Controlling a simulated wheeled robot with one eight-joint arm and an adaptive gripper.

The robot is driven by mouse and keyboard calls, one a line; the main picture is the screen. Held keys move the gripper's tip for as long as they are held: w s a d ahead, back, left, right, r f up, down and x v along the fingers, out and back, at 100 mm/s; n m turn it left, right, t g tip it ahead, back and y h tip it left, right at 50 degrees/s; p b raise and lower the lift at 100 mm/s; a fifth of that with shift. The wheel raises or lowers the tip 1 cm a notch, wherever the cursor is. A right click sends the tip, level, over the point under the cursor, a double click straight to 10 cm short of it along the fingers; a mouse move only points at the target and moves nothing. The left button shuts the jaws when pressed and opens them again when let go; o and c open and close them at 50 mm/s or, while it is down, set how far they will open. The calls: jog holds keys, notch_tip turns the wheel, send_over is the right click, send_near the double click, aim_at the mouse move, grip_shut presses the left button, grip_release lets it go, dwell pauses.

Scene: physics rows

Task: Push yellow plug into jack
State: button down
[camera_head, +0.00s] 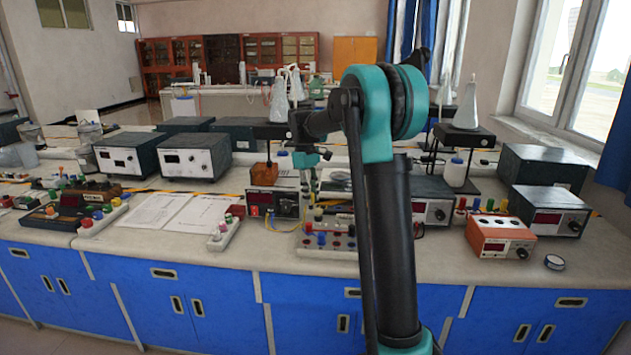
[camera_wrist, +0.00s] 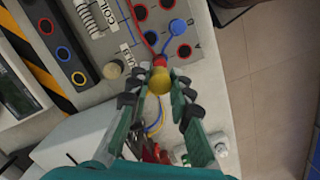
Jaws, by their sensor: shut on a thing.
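In the wrist view, my gripper (camera_wrist: 160,90) is shut on the yellow plug (camera_wrist: 159,82), which sits between the two fingertips. A red piece (camera_wrist: 159,62) shows just beyond the plug; I cannot tell whether the plug touches it. A blue plug (camera_wrist: 178,28) with a blue wire stands close by. Which jack the yellow plug faces is unclear, and its tip is hidden.
A dark strip (camera_wrist: 58,45) with yellow, blue and red ringed sockets lies left in the wrist view. In the head view, a red-display meter (camera_head: 272,207) and an orange meter box (camera_head: 500,236) flank the work area. Open papers (camera_head: 185,213) lie at left.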

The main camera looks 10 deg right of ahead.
jog(key=s+f, duration=0.1)
jog(key=f, duration=0.1)
jog(key=s+a+f+m, duration=0.1)
jog(key=s+f, duration=0.1)
jog(key=f, duration=0.1)
jog(key=s+a+f+m, duration=0.1)
jog(key=s+f, duration=0.1)
jog(key=f, duration=0.1)
jog(key=shift+s+a, duration=0.15)
jog(key=shift+f, duration=0.5)
jog(key=shift+f, duration=1.2)
dwell(1.6)
jog(key=c, duration=1.3)
grip_release()
jog(key=o, duration=0.4)
jog(key=shift+r, duration=0.15)
